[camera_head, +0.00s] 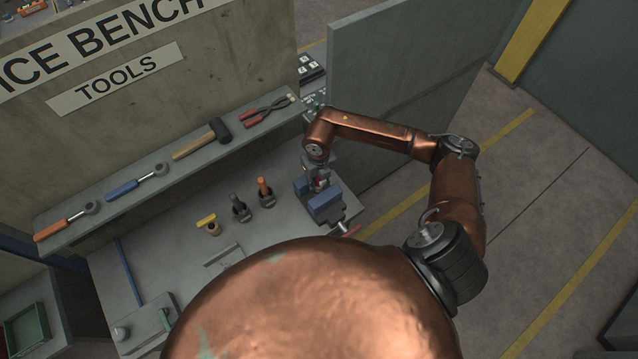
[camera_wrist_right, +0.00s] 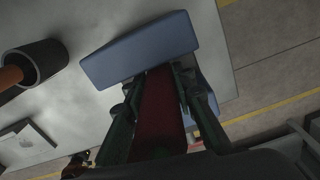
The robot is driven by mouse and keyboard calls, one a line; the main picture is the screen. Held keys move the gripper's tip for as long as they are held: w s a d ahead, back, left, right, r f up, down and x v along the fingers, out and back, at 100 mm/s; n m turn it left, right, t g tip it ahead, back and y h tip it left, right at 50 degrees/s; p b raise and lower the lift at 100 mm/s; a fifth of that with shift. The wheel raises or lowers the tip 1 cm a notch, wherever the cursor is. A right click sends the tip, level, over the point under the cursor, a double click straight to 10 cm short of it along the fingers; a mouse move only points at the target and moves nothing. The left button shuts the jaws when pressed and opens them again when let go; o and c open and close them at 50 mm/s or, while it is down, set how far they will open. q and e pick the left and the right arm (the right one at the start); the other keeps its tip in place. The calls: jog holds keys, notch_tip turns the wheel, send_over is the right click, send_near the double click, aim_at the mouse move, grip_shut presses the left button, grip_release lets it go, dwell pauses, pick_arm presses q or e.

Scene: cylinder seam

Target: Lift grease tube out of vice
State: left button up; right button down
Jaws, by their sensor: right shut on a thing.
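The vice stands at the right end of the bench with blue jaws (camera_head: 324,203); a blue jaw (camera_wrist_right: 140,50) also shows close up in the right wrist view. The grease tube (camera_wrist_right: 160,112) is dark red and lies between my right gripper's two fingers in the wrist view. Only a small red patch of it shows in the head view. My right gripper (camera_head: 318,174) is over the vice, shut on the tube, with its fingertips close to the blue jaws. The tube's far end is hidden at the jaw. My left gripper is not in view.
A holder with an orange handle (camera_head: 264,190), another with a dark handle (camera_head: 238,206) and a yellow-topped item (camera_head: 207,222) stand left of the vice. A tool shelf (camera_head: 160,188) runs behind. A grey panel (camera_head: 400,90) rises beside my right arm.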

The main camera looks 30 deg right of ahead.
dwell(0.3)
jog(key=shift+r, duration=0.2)
jog(key=shift+r+p, duration=2.45)
jog(key=shift+r, duration=2.4)
